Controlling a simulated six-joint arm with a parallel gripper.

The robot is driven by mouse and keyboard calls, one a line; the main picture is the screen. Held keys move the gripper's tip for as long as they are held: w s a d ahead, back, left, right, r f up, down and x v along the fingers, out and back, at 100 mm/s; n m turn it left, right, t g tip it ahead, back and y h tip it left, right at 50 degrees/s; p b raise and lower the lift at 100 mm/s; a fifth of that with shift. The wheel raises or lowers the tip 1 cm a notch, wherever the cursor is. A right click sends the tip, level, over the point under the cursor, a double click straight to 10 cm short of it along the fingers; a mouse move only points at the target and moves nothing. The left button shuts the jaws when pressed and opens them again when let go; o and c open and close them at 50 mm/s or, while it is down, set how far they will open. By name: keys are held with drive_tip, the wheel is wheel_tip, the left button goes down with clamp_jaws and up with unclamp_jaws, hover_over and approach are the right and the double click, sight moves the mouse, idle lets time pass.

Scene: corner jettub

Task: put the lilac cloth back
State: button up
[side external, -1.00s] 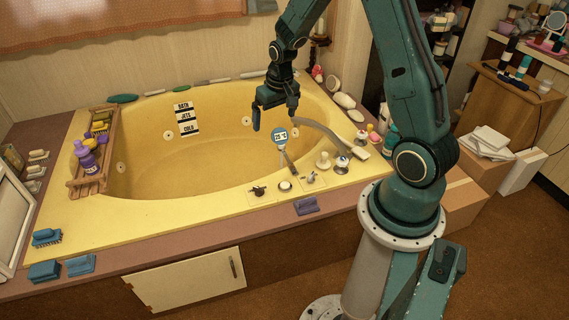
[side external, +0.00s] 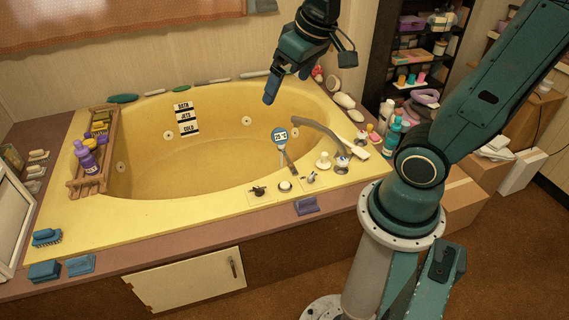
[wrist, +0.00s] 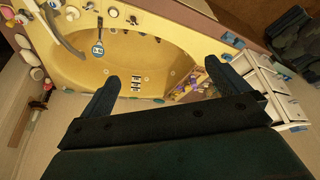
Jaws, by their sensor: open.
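The lilac cloth (side external: 306,205) lies as a small folded purple pad on the brown front ledge of the tub, just in front of the taps. My gripper (side external: 287,80) is high above the back right of the yellow tub (side external: 215,204), well away from the cloth. In the wrist view my gripper (wrist: 174,73) has its two fingers wide apart with nothing between them. The far finger is hard to make out in the side view.
A wooden caddy (side external: 77,187) with bottles is on the left rim. Blue folded cloths (side external: 80,264) lie at the front left. Bottles (side external: 391,133) stand at the right.

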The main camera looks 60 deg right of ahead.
drive_tip(key=s+a+r+n+t, duration=0.1)
drive_tip(key=s+a, duration=0.3)
drive_tip(key=s, duration=0.5)
drive_tip(key=shift+r+n+y, duration=0.3)
drive_tip(key=shift+r+n, duration=0.1)
drive_tip(key=shift+r, duration=0.35)
